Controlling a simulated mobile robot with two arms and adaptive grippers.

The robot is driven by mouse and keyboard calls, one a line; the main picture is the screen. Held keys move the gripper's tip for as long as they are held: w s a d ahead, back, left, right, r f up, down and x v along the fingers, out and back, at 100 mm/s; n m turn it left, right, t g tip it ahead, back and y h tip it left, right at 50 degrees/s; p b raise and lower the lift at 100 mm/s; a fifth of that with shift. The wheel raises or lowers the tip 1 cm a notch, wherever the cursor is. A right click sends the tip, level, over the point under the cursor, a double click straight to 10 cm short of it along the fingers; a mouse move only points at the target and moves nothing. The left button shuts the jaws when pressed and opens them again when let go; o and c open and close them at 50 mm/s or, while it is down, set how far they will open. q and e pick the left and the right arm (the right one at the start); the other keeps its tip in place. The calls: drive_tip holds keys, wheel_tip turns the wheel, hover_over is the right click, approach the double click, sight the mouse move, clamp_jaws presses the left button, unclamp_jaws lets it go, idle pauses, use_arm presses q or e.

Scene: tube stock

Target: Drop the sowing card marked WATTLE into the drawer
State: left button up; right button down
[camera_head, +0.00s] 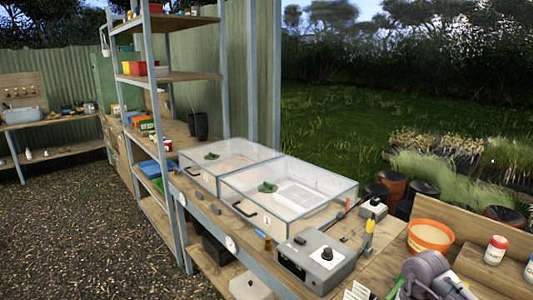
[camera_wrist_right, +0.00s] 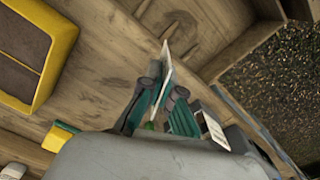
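In the right wrist view my right gripper (camera_wrist_right: 163,90) has its two fingers closed on a thin white card (camera_wrist_right: 166,62), seen nearly edge-on, so its marking cannot be read. The card sticks out past the fingertips over a wooden compartment with raised walls (camera_wrist_right: 238,48), which looks like the open drawer. I cannot tell how far above it the card is. Another white card with dark print (camera_wrist_right: 213,128) shows beside the right finger; its word is too small to read. My left gripper is not in view.
A yellow tray with dark filling (camera_wrist_right: 50,75) lies left of the gripper. In the head view, clear-lidded boxes (camera_head: 300,212), a grey device (camera_head: 318,258) and an orange-rimmed pot (camera_head: 430,236) crowd the bench. Gravel (camera_head: 85,225) lies open at left.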

drive_tip(key=shift+w+f+b, duration=0.1)
drive_tip(key=shift+f+b, duration=0.2)
drive_tip(key=shift+f, duration=0.8)
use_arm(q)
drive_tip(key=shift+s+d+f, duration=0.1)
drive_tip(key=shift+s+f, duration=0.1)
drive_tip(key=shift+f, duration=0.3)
use_arm(e)
drive_tip(key=c, duration=1.8)
unclamp_jaws()
drive_tip(key=o, duration=0.6)
drive_tip(key=shift+c, duration=0.2)
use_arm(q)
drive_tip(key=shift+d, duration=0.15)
use_arm(e)
drive_tip(key=shift+r, duration=0.15)
wheel_tip(320, 180, up, 12)
drive_tip(key=shift+f, duration=0.1)
